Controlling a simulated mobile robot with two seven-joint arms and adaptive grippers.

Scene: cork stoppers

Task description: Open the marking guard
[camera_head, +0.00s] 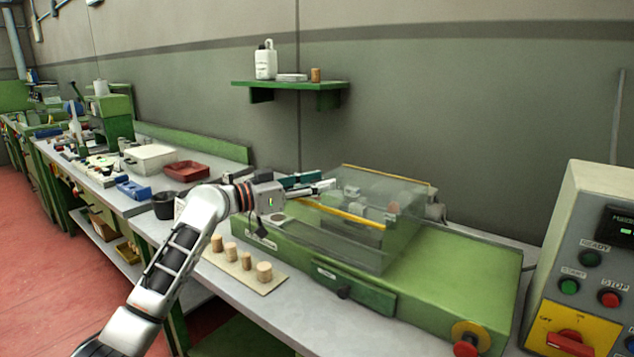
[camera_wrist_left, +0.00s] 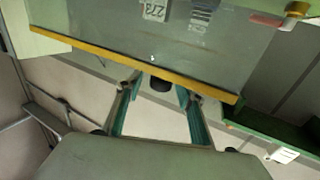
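The marking guard is a clear, box-like cover (camera_head: 345,241) over the work area of the green machine (camera_head: 455,265). It has a yellow front strip (camera_head: 350,216) and a yellow strip along its back. In the left wrist view the yellow strip (camera_wrist_left: 90,58) crosses just beyond my fingertips. A dark knob (camera_wrist_left: 160,84) shows at the strip, between the fingertips. My left gripper (camera_head: 330,184) is at the guard's upper left side. Its teal fingers stand apart, around the knob; contact cannot be told. My right gripper is in neither view.
Several corks stand on a board (camera_head: 276,285) before the machine. A control panel (camera_head: 595,255) stands at the right. A red emergency button (camera_head: 466,347) sits at the machine's front corner. A shelf (camera_head: 290,85) is on the wall above. A black cup (camera_head: 165,207) stands left.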

